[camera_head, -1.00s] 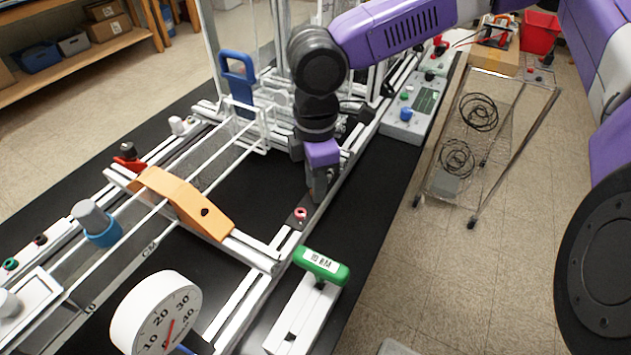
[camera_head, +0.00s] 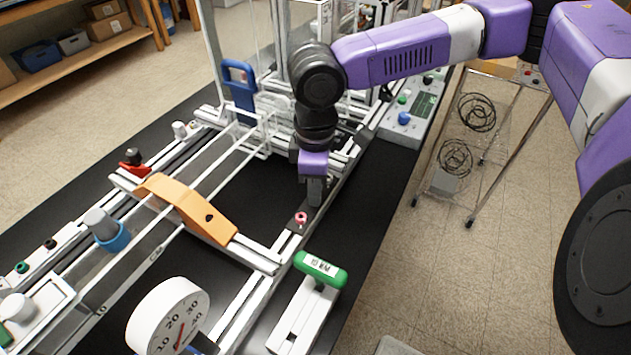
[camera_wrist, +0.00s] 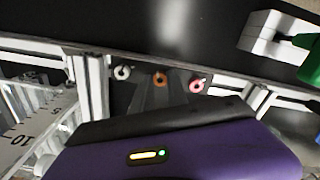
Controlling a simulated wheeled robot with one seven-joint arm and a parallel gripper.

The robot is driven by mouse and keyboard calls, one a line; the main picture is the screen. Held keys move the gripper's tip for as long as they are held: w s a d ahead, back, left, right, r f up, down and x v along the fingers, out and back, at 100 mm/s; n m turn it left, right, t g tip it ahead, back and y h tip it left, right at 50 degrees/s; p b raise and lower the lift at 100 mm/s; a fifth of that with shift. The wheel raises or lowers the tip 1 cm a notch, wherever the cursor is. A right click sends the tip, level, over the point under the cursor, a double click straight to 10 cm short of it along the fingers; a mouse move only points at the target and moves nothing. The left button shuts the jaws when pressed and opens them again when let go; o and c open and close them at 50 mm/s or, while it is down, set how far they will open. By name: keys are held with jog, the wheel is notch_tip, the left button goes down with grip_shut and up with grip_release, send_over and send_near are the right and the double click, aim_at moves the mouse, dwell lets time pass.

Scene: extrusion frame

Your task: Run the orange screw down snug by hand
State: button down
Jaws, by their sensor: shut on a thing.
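The orange screw (camera_wrist: 160,79) shows in the wrist view at the tips of my gripper (camera_wrist: 159,88). It stands in the middle of a row of three, with a white screw (camera_wrist: 122,72) to its left and a pink screw (camera_wrist: 197,86) to its right. My gripper is shut on the orange screw, fingers pointing at the dark plate. In the head view my gripper (camera_head: 314,198) reaches down onto the frame's near rail, just behind the pink screw (camera_head: 300,219). The orange screw is hidden there by the fingers, and I cannot tell how deep it sits.
A green-handled tool marked 10 MM (camera_head: 320,269) stands on a white block in front. An orange bracket (camera_head: 185,207) crosses the rails at left, with a round dial (camera_head: 168,316) nearer. Clear rods and extrusions surround the arm.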

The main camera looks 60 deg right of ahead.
jog(key=m+p, duration=0.2)
jog(key=m, duration=0.1)
jog(key=m+p, duration=0.2)
jog(key=m, duration=0.1)
jog(key=shift+r+m, duration=0.2)
jog(key=shift+m, duration=0.1)
jog(key=m+p, duration=0.3)
jog(key=m, duration=0.1)
jog(key=shift+m, duration=0.3)
jog(key=shift+w+f, duration=0.1)
jog(key=c, duration=1.3)
grip_release()
jog(key=shift+r+b, duration=0.3)
jog(key=shift+r, duration=3.55)
